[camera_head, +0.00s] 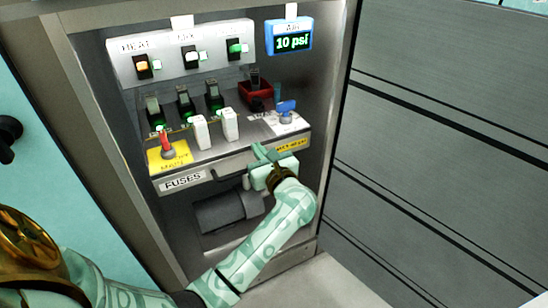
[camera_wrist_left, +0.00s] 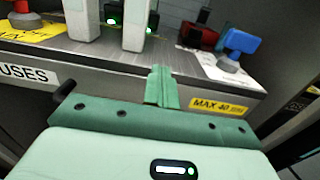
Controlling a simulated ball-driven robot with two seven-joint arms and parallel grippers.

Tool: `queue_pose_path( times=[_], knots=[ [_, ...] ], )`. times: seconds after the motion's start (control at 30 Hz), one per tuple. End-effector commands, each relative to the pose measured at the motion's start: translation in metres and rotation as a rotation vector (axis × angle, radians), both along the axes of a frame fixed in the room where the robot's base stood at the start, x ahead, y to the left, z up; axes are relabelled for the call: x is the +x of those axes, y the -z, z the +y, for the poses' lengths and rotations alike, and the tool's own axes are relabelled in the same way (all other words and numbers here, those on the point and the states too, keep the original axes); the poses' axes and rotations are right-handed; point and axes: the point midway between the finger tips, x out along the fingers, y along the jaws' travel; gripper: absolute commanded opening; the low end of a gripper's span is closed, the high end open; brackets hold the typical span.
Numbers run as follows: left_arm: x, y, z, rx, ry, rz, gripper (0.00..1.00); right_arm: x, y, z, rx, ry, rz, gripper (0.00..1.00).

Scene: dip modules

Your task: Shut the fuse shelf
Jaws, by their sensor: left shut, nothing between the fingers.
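The fuse shelf (camera_head: 178,181) sticks out from the panel, its grey front carrying a "FUSES" label and a yellow "MAX 40" label. White fuses (camera_head: 230,124) stand upright on its top. My left gripper (camera_head: 263,153) is shut and empty, at the right half of the shelf front. In the left wrist view the shut fingers (camera_wrist_left: 161,84) overlap the front edge of the shelf (camera_wrist_left: 120,75); I cannot tell whether they touch it. A dark handle (camera_wrist_left: 66,88) shows left of the fingers, partly hidden by my gripper. My right gripper is not in view.
A red switch (camera_head: 167,143) on a yellow plate and a blue knob (camera_head: 286,108) on a white plate flank the fuses. Black breaker switches (camera_head: 184,100) stand behind. A blue "10 psi" display (camera_head: 290,38) is at the upper right. A dark cylinder (camera_head: 220,213) sits below.

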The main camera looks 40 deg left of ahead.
Motion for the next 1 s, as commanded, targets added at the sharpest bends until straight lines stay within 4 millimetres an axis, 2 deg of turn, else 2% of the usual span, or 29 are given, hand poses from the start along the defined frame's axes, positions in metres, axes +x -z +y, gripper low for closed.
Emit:
queue_pose_path(
  times=[0.2,0.4,1.0],
  knots=[
    [0.011,0.002,0.028,0.001,-0.003,0.002,0.0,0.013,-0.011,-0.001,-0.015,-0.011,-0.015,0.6],
    [0.016,0.002,0.041,-0.001,-0.002,0.001,0.0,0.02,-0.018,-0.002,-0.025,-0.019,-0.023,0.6],
    [0.018,-0.004,0.045,0.006,-0.003,-0.004,0.0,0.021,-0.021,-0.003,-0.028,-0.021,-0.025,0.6]
  ],
)
